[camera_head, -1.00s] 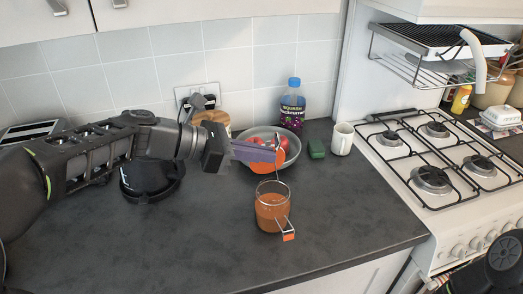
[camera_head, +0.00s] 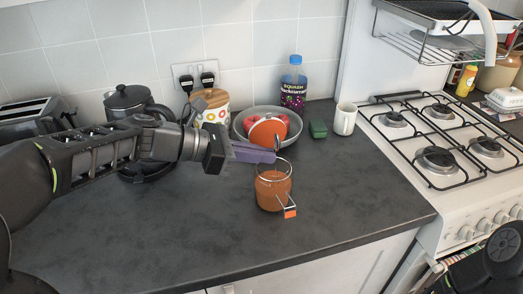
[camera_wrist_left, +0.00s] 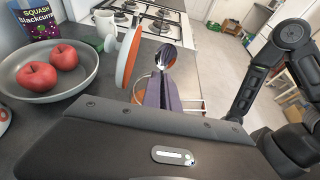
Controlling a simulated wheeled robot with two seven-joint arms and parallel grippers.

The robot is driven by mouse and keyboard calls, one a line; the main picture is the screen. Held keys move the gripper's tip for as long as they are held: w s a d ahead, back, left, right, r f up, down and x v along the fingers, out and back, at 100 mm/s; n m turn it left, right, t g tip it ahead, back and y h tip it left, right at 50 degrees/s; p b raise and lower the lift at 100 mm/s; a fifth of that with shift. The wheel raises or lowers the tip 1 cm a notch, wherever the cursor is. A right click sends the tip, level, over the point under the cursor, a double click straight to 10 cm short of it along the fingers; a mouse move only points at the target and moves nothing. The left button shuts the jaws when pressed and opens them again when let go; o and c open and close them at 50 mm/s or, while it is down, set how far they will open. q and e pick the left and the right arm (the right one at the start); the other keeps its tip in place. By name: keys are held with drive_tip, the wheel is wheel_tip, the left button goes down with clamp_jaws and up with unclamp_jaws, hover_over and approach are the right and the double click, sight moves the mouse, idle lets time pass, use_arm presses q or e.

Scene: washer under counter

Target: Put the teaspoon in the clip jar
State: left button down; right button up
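The clip jar (camera_head: 272,193) stands on the dark counter, orange-brown in colour, with its wire clip hanging at the front right. Its orange-rimmed lid (camera_head: 266,131) is swung open and upright behind the mouth; in the left wrist view the lid (camera_wrist_left: 129,57) is just left of the fingers. My left gripper (camera_head: 274,156) has its purple fingers beside the lid, at the jar's rear rim. They are closed together with the metal teaspoon (camera_wrist_left: 165,57) showing beyond their tips. I cannot make the spoon out clearly in the head view. My right arm shows only in part; its gripper is out of sight.
A grey bowl with red apples (camera_wrist_left: 40,77) is behind the jar. A squash bottle (camera_head: 293,88), green sponge (camera_head: 318,129), white mug (camera_head: 345,119) and gas hob (camera_head: 440,140) are to the right. The counter in front is clear.

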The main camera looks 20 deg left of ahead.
use_arm(q)
drive_tip(key=shift+f, duration=0.2)
drive_tip(key=c, duration=2)
unclamp_jaws()
drive_tip(key=o, duration=0.4)
drive_tip(key=shift+o, duration=0.2)
drive_tip(key=v, duration=0.8)
drive_tip(key=shift+d, duration=0.1)
